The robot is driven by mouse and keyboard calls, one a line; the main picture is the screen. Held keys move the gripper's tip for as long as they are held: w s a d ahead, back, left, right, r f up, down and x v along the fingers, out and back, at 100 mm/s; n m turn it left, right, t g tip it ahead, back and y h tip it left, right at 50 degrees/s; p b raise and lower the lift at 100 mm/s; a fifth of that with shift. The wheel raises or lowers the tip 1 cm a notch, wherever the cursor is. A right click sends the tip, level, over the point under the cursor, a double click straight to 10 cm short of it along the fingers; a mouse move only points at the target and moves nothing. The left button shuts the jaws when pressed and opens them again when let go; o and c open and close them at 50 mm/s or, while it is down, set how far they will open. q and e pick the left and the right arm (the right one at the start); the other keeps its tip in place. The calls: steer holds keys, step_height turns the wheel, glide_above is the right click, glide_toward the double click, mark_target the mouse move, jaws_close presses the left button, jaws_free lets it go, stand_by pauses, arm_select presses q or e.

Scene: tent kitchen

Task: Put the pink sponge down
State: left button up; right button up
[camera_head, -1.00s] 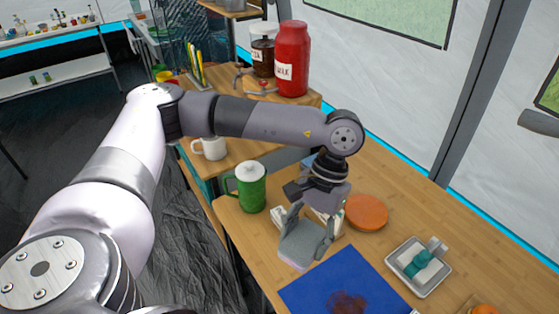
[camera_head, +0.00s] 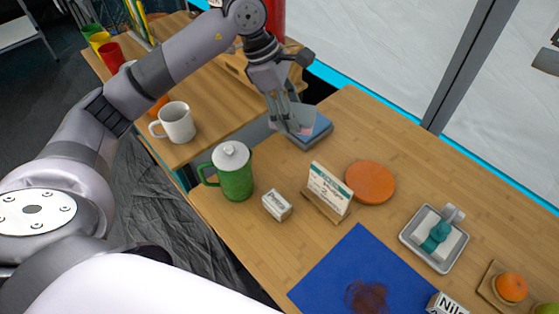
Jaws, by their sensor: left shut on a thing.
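My left gripper (camera_head: 283,119) is at the back of the wooden table and points down. It is shut on the sponge (camera_head: 304,119), a flat slab with a grey top and a pink lower edge. The sponge is over a flat blue block (camera_head: 317,136) and overlaps it in the picture. I cannot tell whether the sponge touches the block. The fingers hide the sponge's left part. My right gripper is not in view.
A green lidded mug (camera_head: 234,172), a small white box (camera_head: 277,205), a card on a stand (camera_head: 328,190) and an orange disc (camera_head: 370,182) stand nearer. A stained blue mat (camera_head: 345,262) and a white tray (camera_head: 414,242) lie in front. A white mug (camera_head: 177,122) is at left.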

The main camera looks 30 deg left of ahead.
arm_select(q)
steer(key=a+n, duration=0.1)
steer(key=w+a+n+t, duration=0.1)
steer(key=n, duration=0.1)
steer(key=w+a+n, duration=0.1)
steer(key=n, duration=0.1)
steer(key=shift+w+a+t+y+b, duration=0.1)
steer(key=shift+a+t+y+b, duration=0.1)
steer(key=shift+t+y+b, duration=0.15)
steer(key=a+n, duration=0.1)
glide_above(282, 158)
steer(key=s, duration=0.1)
steer(key=shift+n+y, duration=0.35)
steer(key=shift+n, duration=0.05)
steer(key=f, duration=1)
steer(key=a+f, duration=0.1)
steer(key=f, duration=0.4)
steer(key=shift+f, duration=0.5)
step_height(282, 158, down, 4)
steer(key=shift+r+t, duration=0.1)
steer(key=shift+t, duration=0.15)
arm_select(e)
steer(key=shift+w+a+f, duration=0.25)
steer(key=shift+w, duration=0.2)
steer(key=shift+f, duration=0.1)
